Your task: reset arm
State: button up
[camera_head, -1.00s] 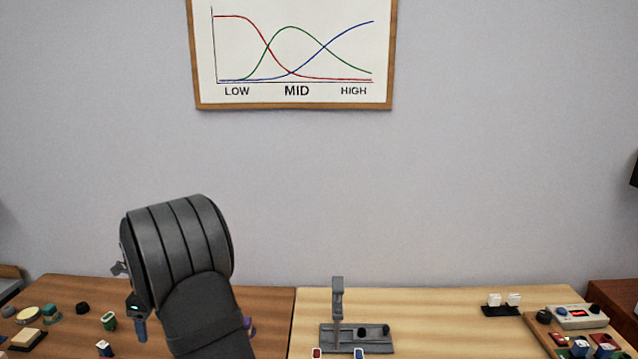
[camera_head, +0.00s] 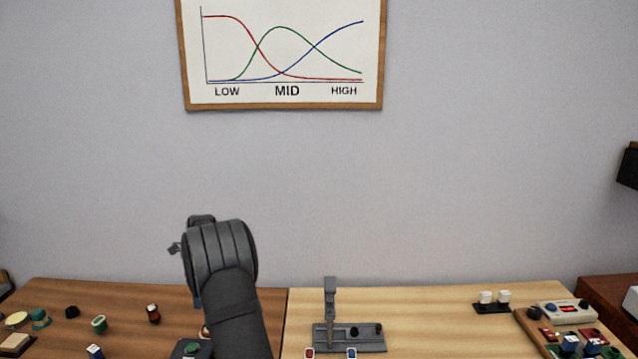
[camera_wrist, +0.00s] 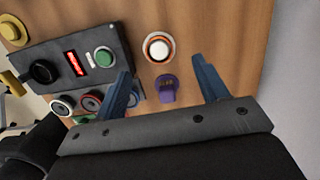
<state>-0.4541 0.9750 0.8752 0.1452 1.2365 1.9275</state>
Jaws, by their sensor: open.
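My gripper (camera_wrist: 160,67) is open, with its two blue fingers apart and nothing between them that I can see held. In the wrist view it is above the brown wooden table.
A dark box with a red display (camera_wrist: 75,63) is left of the fingers in the wrist view. In the head view, a grey stand (camera_head: 330,300) is on the light table, and a parts tray (camera_head: 537,330) is at right. The wall carries a framed chart (camera_head: 283,104).

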jog(key=a+f, duration=0.2)
jog(key=a, duration=0.1)
jog(key=w+a+f, duration=0.1)
jog(key=a+f, duration=0.2)
jog(key=w+a+f, duration=0.1)
jog(key=a+f, duration=0.1)
jog(key=a, duration=0.1)
jog(key=shift+f, duration=0.35)
jog(key=shift+a+f, duration=0.35)
jog(key=shift+f, duration=0.5)
